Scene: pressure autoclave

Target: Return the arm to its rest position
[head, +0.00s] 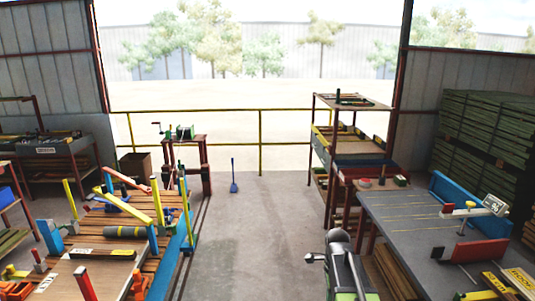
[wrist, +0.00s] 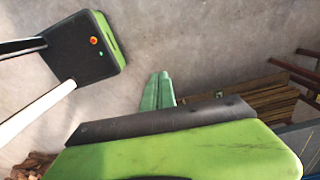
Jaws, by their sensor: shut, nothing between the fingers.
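My gripper (wrist: 158,92) shows in the wrist view as two green fingers lying side by side, closed together with nothing between them. It points away over bare grey concrete floor and touches nothing that I can see. In the head view my arm (head: 342,262) is at the bottom, right of the middle, folded low in the aisle. The fingers cannot be made out clearly there.
A grey-topped bench (head: 400,213) stands close on the right, with stacked timber (wrist: 245,95) low beside my arm. A cluttered wooden bench (head: 165,236) stands on the left.

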